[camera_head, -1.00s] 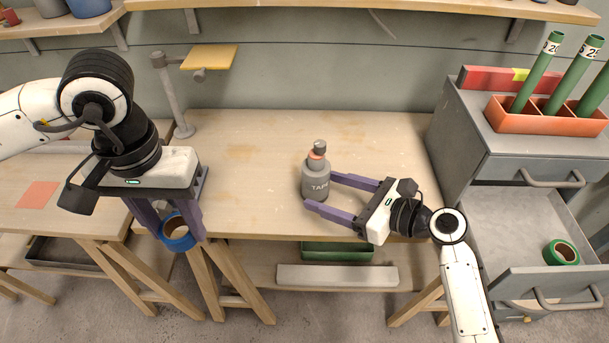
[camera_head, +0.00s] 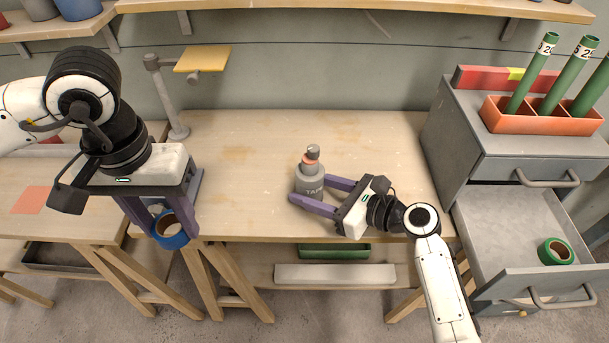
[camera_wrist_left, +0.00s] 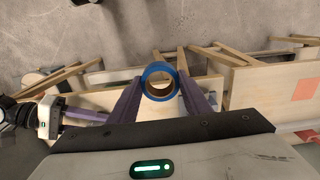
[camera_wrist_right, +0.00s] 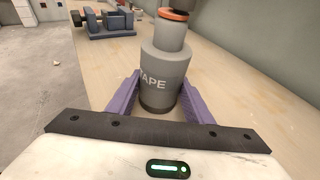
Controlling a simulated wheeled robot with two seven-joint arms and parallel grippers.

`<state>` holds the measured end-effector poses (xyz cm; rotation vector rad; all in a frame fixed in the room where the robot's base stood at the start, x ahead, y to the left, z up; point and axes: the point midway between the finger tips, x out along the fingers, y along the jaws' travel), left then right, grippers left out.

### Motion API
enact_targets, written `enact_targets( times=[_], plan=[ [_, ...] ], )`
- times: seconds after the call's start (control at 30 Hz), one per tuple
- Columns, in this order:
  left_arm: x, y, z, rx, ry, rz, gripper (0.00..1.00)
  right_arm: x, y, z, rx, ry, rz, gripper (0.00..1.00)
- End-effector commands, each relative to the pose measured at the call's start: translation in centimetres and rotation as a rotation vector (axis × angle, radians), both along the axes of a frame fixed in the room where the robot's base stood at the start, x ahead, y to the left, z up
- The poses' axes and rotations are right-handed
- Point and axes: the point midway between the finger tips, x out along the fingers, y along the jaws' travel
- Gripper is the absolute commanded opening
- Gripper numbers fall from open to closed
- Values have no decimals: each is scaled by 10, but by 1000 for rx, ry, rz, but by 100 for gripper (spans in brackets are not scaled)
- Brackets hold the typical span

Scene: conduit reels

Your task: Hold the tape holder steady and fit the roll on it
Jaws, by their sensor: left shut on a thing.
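The grey tape holder (camera_head: 311,184), marked TAPE, stands upright on the bench, with an orange ring and a narrower grey top. It also shows in the right wrist view (camera_wrist_right: 165,72). My right gripper (camera_head: 309,190) is open, with one finger on each side of the holder's lower body; I cannot tell whether they touch it. My left gripper (camera_head: 172,230) points down and is shut on a blue tape roll (camera_head: 170,241), off the bench's left front corner and left of the holder. In the left wrist view the roll (camera_wrist_left: 158,68) shows its open brown core between the fingers.
A green roll (camera_head: 556,252) lies in the open drawer (camera_head: 500,227) at the right. A lamp-like stand (camera_head: 167,100) with a yellow plate is at the back left of the bench. The bench (camera_head: 240,165) between the roll and the holder is clear.

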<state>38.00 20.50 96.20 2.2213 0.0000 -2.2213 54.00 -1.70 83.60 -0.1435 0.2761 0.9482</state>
Motion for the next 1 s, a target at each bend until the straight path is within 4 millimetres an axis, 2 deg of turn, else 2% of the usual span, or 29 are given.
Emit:
enact_targets(
  times=[0.3,0.47,0.57,0.8,1.0],
  plan=[
    [2,-1,1,-1,0,0,28,0,0,0,0,2,1,34],
    [23,-18,4,-11,3,0,28,0,0,0,0,2,1,34],
    [49,-39,10,-21,8,-2,28,0,0,0,0,2,1,34],
    [111,-109,32,-29,16,-5,28,0,0,-1,0,1,0,34],
    [144,-166,53,-18,13,-7,28,0,0,-1,-1,2,0,34]
  ],
)
